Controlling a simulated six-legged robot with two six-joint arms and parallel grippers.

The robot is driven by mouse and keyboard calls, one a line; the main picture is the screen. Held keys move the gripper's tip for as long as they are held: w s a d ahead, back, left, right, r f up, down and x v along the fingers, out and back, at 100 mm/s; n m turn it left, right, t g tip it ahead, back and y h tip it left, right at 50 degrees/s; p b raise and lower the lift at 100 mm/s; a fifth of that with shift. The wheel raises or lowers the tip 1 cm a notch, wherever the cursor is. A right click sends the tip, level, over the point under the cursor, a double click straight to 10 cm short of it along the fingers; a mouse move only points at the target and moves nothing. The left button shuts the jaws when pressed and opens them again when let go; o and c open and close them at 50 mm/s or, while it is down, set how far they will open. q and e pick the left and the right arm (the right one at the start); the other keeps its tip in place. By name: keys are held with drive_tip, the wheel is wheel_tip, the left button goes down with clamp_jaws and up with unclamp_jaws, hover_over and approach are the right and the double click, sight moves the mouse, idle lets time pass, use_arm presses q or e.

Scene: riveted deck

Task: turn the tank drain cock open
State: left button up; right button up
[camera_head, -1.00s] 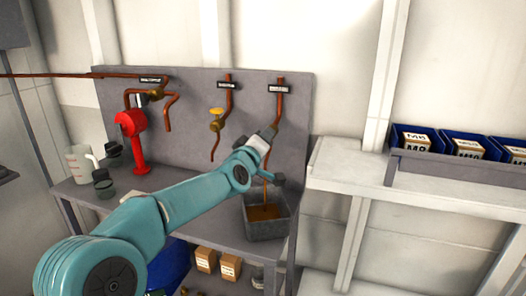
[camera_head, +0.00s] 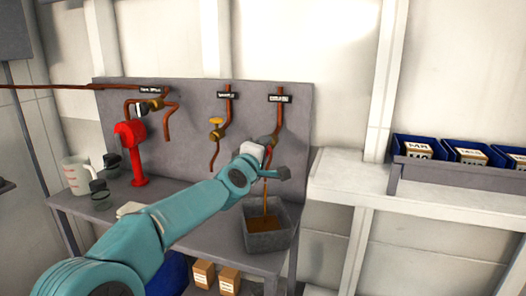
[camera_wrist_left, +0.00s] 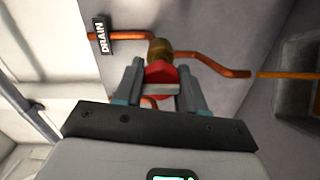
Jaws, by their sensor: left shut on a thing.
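The drain cock has a brass body (camera_wrist_left: 158,48) and a red handle (camera_wrist_left: 160,72) on a copper pipe, beside a label (camera_wrist_left: 102,38) reading DRAIN in the left wrist view. My left gripper (camera_wrist_left: 160,80) is shut on the red handle, one finger on each side. In the head view the cock's brass body (camera_head: 266,141) sits on the rightmost pipe of the panel, partly hidden by my wrist. A thin brown stream (camera_head: 265,197) runs from the pipe's end into a grey bin (camera_head: 268,242) that holds brown liquid. My right gripper is not in view.
A second cock with a yellow handle (camera_head: 216,121) and a red pump (camera_head: 135,150) stand to the left. A measuring jug (camera_head: 76,176) and dark cups are on the bench (camera_head: 205,255). Blue bins (camera_head: 425,150) with boxes sit on the right shelf.

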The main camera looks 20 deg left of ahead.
use_arm(q)
drive_tip(key=shift+a+r, duration=0.15)
drive_tip(key=shift+r, duration=0.05)
drive_tip(key=o, duration=1)
drive_tip(key=shift+o, duration=0.3)
drive_tip(key=shift+f, duration=0.1)
drive_tip(key=shift+s+f+b, duration=0.15)
drive_tip(key=shift+s+b, duration=0.15)
drive_tip(key=shift+s, duration=0.05)
drive_tip(key=s+b, duration=0.2)
drive_tip(key=s, duration=1.3)
drive_tip(key=shift+s+a, duration=0.2)
drive_tip(key=shift+s, duration=0.1)
